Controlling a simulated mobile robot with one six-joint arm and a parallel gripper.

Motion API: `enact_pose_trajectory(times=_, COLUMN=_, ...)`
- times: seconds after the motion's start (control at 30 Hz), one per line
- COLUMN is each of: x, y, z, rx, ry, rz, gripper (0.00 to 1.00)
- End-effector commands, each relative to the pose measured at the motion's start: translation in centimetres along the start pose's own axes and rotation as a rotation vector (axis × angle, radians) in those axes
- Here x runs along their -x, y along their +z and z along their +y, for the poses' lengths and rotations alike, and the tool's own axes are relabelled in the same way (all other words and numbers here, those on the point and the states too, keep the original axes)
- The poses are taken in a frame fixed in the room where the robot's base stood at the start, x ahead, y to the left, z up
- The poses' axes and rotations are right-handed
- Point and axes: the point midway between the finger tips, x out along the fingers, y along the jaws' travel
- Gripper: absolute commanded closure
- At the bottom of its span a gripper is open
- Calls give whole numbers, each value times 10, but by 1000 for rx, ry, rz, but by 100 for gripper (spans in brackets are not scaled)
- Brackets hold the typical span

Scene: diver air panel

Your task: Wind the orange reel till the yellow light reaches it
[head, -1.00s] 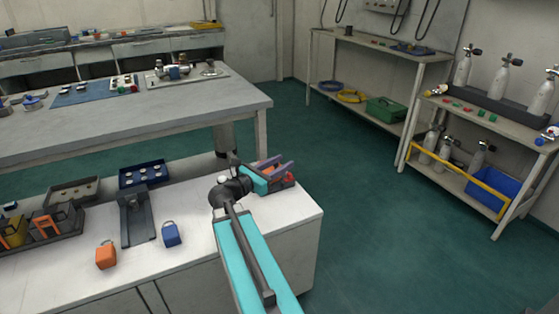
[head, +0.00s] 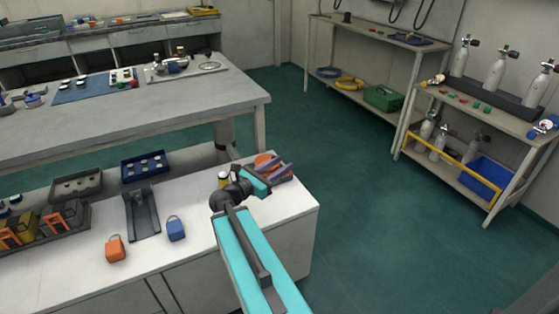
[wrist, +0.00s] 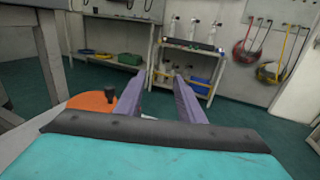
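The orange reel (head: 265,160) sits at the right end of the white counter, partly hidden behind my gripper. In the wrist view it is an orange disc (wrist: 90,101) with a dark upright knob (wrist: 110,93), left of the fingers. My gripper (wrist: 157,80) is open, its two purple fingers apart with nothing between them. In the head view my gripper (head: 284,168) is at the reel's right side; I cannot tell whether it touches. A small pale yellowish-topped item (head: 223,179) shows behind my arm. I cannot tell whether it is the yellow light, and no lit light is clear.
A grey bench (head: 150,115) is behind. Green floor (head: 360,220) is open to the right, before the cylinder rack (head: 470,160).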

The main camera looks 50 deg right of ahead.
Motion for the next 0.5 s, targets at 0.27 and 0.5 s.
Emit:
enact_pose_trajectory(times=0.27, x=3, y=4, z=-3, rx=1, ry=-1, rz=1, gripper=65)
enact_pose_trajectory(times=0.5, x=6, y=4, z=-6, rx=2, ry=-1, rz=1, gripper=65)
